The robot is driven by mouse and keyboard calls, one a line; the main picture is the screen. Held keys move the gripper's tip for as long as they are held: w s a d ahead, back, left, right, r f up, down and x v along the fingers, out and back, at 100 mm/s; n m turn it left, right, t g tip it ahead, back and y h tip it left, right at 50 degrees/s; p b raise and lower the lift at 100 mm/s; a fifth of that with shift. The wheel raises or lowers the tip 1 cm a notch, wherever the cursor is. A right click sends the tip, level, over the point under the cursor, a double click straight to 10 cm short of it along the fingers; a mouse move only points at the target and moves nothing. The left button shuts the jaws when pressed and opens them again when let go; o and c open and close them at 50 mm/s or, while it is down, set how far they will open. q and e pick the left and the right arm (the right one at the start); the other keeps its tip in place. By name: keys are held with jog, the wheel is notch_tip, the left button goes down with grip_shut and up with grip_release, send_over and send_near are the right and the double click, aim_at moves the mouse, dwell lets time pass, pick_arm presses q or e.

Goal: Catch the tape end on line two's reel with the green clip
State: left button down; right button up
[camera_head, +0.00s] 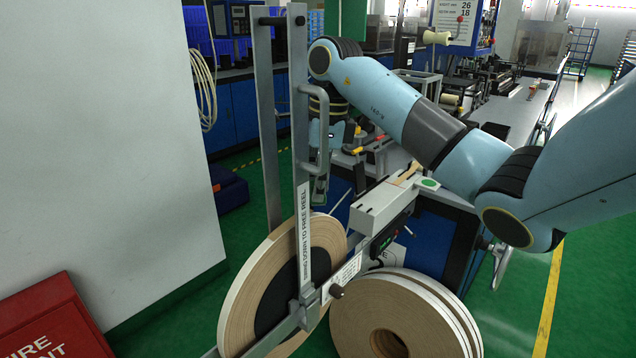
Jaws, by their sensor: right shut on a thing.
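A large tan tape reel (238,303) with a dark core stands upright behind a grey metal arm; I cannot tell its line number from here. Its loose tape end is not clear to me. My right gripper (319,198) hangs pointing down just above the reel's top right, partly hidden by the metal arm and its handle. It is shut on a small greenish piece at its tips, which looks like the green clip (319,200). My left gripper is not in view.
The metal arm (303,240), labelled "swing down to free reel", crosses before the reel, with a handle (326,140). A wall and red box (45,320) fill the left.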

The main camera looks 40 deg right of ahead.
jog(key=shift+f+b, duration=0.9)
jog(key=shift+f, duration=0.2)
jog(key=shift+f, duration=0.15)
dwell(0.6)
notch_tip(320, 180, up, 8)
jog(key=p, duration=0.4)
dwell(0.8)
